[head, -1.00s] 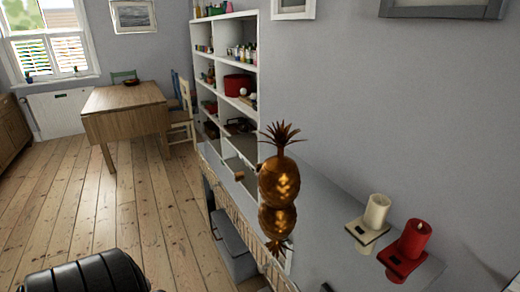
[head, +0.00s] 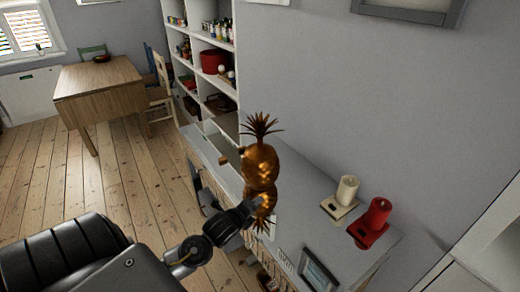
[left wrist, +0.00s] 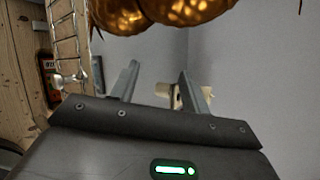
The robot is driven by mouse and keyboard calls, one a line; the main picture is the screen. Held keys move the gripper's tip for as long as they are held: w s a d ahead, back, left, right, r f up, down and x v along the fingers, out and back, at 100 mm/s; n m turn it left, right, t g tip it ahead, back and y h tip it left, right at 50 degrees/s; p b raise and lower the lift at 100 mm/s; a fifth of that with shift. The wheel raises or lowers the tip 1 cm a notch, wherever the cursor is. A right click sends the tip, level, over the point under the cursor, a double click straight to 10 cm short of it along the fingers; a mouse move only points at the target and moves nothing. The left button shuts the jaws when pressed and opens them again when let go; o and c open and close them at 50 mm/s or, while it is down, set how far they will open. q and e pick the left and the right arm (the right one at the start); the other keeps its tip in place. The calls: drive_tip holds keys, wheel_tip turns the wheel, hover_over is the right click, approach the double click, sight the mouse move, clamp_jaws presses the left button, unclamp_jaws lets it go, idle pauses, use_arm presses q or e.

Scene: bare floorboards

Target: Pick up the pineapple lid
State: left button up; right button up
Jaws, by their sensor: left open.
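A shiny golden-bronze pineapple (head: 261,172) with two rounded lobes stands on the grey shelf top, a spiky leaf crown at its upper end. I cannot tell where its lid parts from the body. My left gripper (head: 250,206) overlaps the lower lobe in the head view; whether they touch is unclear. In the left wrist view the gripper (left wrist: 158,72) has its two fingers apart with nothing held between them. The golden lobes (left wrist: 190,10) show beyond the fingers at the top edge, cut off. My right gripper is not in view.
White shelves (head: 205,60) rise behind. A wooden table (head: 97,78) stands far left.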

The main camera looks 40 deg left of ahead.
use_arm(q)
drive_tip(key=w+a+r+m+t, duration=0.3)
drive_tip(key=w+a+r+m, duration=0.3)
drive_tip(key=m+t+y, duration=0.1)
drive_tip(key=m+t, duration=0.1)
drive_tip(key=m, duration=0.4)
approach(259, 139)
drive_tip(key=p+x, duration=0.1)
drive_tip(key=x, duration=0.4)
drive_tip(key=shift+w+a+f, duration=0.15)
drive_tip(key=shift+w, duration=0.2)
drive_tip(key=shift+w+f, duration=0.1)
drive_tip(key=shift+w, duration=0.15)
drive_tip(key=shift+w+a+r+p, duration=0.1)
drive_tip(key=shift+w+r+p, duration=0.15)
drive_tip(key=shift+p, duration=0.35)
drive_tip(key=p+x, duration=0.1)
drive_tip(key=x, duration=0.2)
drive_tip(key=shift+w+f, duration=0.1)
drive_tip(key=shift+w, duration=0.2)
drive_tip(key=shift+w+a+f+p, duration=0.1)
drive_tip(key=shift+w+a+p, duration=0.05)
drive_tip(key=shift+w+p, duration=0.3)
drive_tip(key=shift+c, duration=0.5)
